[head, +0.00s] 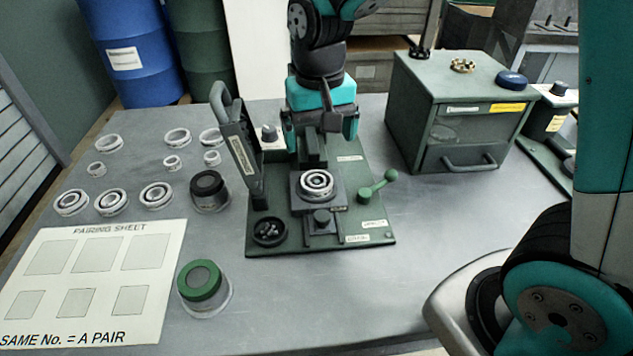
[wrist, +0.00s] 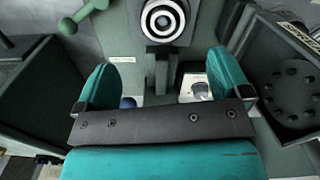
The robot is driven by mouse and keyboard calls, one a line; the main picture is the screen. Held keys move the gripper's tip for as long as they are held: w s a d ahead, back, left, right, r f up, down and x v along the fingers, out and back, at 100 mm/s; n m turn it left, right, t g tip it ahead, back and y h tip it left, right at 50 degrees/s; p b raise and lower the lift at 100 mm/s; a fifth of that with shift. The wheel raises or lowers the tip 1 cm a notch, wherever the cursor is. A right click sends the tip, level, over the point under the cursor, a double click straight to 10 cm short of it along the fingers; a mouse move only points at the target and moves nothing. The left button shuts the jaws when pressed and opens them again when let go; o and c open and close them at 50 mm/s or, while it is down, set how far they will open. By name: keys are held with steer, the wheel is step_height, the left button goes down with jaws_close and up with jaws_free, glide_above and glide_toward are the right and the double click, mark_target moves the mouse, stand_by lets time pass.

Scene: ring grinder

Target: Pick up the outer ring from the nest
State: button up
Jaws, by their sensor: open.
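The outer ring (head: 304,186) is a pale ring in the square dark nest (head: 337,201) of the green grinder fixture. A smaller pale ring shows concentric inside it. In the wrist view the outer ring (wrist: 147,20) is at the top centre, beyond my fingertips. My gripper (head: 320,134) is behind and above the nest in the head view, pointing down. It is open, with nothing between its two teal fingers (wrist: 163,75), and apart from the ring.
A green cabinet (head: 455,120) stands at right. Several loose rings, gauges and a pairing sheet (head: 100,255) lie at left. The front right bench is clear.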

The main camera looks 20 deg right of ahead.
mark_target(317, 181)
steer(key=f, duration=1)
steer(key=shift+a+p, duration=0.2)
steer(key=shift+p, duration=0.1)
steer(key=shift+w, duration=0.1)
steer(key=c, duration=1.1)
